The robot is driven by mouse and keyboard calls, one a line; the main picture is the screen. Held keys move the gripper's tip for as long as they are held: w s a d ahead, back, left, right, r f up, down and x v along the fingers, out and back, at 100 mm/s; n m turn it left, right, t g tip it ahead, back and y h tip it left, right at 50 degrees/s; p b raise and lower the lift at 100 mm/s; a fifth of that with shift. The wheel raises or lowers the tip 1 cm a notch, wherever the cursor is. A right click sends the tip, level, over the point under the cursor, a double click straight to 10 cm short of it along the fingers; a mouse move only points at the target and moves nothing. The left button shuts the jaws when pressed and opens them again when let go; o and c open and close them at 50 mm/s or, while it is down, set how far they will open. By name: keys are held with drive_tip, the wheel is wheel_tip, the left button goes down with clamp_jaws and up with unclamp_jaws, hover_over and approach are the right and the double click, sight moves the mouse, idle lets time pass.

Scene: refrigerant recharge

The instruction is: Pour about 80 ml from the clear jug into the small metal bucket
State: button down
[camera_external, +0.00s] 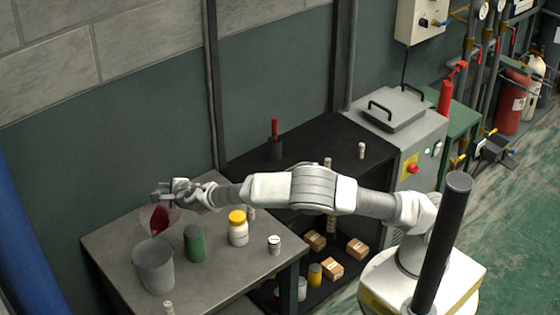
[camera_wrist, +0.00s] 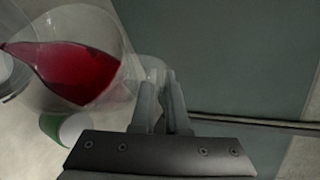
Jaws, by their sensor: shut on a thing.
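The clear jug (camera_external: 158,220) holds red liquid and is tilted at the left of the table. It fills the upper left of the wrist view (camera_wrist: 80,68), where the red liquid narrows to a point at the lip. My gripper (camera_external: 163,196) is shut on the jug's handle side; its fingers also show in the wrist view (camera_wrist: 160,105). The small metal bucket (camera_external: 154,270) stands upright on the table just below the jug. Its rim shows at the left edge of the wrist view (camera_wrist: 10,80). I cannot tell whether liquid is falling into it.
A green can (camera_external: 194,244) stands right beside the bucket. A white jar with a yellow lid (camera_external: 238,228) and a small white container (camera_external: 274,245) stand further right on the grey table (camera_external: 220,290). A small pale bottle (camera_external: 169,308) is at the front.

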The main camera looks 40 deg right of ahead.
sight(166, 188)
drive_tip(key=shift+s+a+r, duration=0.1)
drive_tip(key=shift+r, duration=0.05)
drive_tip(key=shift+s+a+r+n+t+h, duration=0.15)
drive_tip(key=shift+a+r+n+t+h, duration=0.15)
drive_tip(key=shift+r+t, duration=0.15)
drive_tip(key=shift+r, duration=0.1)
drive_tip(key=shift+s+a+n+t+h+b, duration=0.3)
drive_tip(key=shift+s+a+n+t+b, duration=0.2)
drive_tip(key=shift+b, duration=0.95)
idle(0.8)
drive_tip(key=shift+a+r, duration=0.1)
drive_tip(key=shift+a, duration=0.05)
